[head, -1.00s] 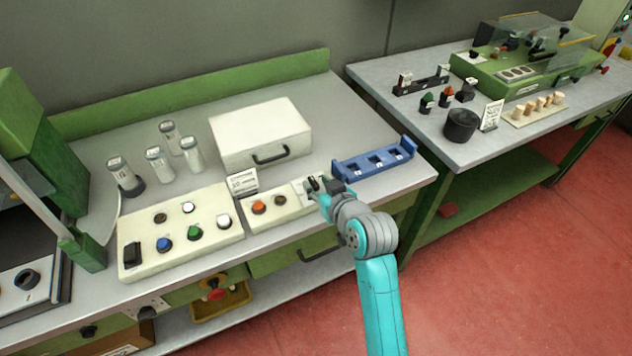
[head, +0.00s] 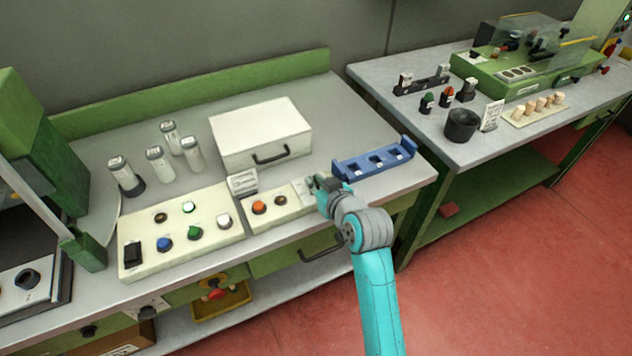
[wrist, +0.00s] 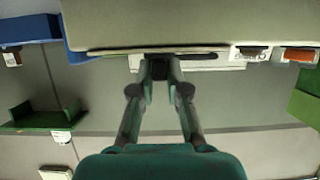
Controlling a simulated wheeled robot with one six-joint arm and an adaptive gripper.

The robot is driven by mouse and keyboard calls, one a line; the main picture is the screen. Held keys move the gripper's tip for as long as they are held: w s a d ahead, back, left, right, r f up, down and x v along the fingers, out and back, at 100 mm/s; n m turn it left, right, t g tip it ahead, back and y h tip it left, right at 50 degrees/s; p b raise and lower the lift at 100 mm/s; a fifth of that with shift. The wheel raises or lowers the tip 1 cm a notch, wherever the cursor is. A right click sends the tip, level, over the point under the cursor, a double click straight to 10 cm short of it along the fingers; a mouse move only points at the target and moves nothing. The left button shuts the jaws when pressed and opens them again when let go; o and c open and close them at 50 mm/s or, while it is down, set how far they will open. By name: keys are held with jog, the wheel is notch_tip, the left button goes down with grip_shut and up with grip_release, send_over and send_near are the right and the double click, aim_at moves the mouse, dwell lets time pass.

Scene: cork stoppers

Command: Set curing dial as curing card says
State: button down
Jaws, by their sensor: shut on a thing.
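The curing dial's dark knob (wrist: 160,70) sits between my fingertips in the wrist view. My gripper (head: 318,184) is shut on it at the right end of a small cream panel (head: 285,213). In the head view my fingers hide most of the dial, and I cannot read its setting. A small white card (head: 242,183) stands tilted behind the panel's left part, with print too small to read. It is probably the curing card. An orange button (head: 259,207) and a dark red one (head: 280,200) lie left of my gripper.
A blue rack (head: 374,162) stands close to the right of my gripper. A white box with a handle (head: 260,132) is behind the panel. A larger button panel (head: 180,240) lies left. Several capped cylinders stand behind it. A second bench (head: 430,110) is at the right.

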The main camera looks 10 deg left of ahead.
jog(key=shift+n+g, duration=0.3)
jog(key=n+g+y, duration=0.3)
jog(key=shift+w+d+n, duration=0.25)
jog(key=shift+n, duration=0.05)
jog(key=n+g+y, duration=0.2)
jog(key=n+g, duration=0.1)
jog(key=g, duration=0.1)
jog(key=shift+w+r+n, duration=0.1)
jog(key=shift+w+n, duration=0.05)
jog(key=shift+n, duration=0.25)
jog(key=n+g, duration=0.4)
jog(key=g, duration=0.1)
jog(key=shift+w+y, duration=0.2)
jog(key=shift+y, duration=0.2)
jog(key=shift+n+g+h, duration=0.4)
jog(key=shift+n+g, duration=1)
jog(key=shift+g, duration=0.4)
jog(key=c, duration=1.2)
grip_release()
jog(key=shift+o, duration=0.2)
jog(key=shift+w+n, duration=0.1)
jog(key=shift+n, duration=0.2)
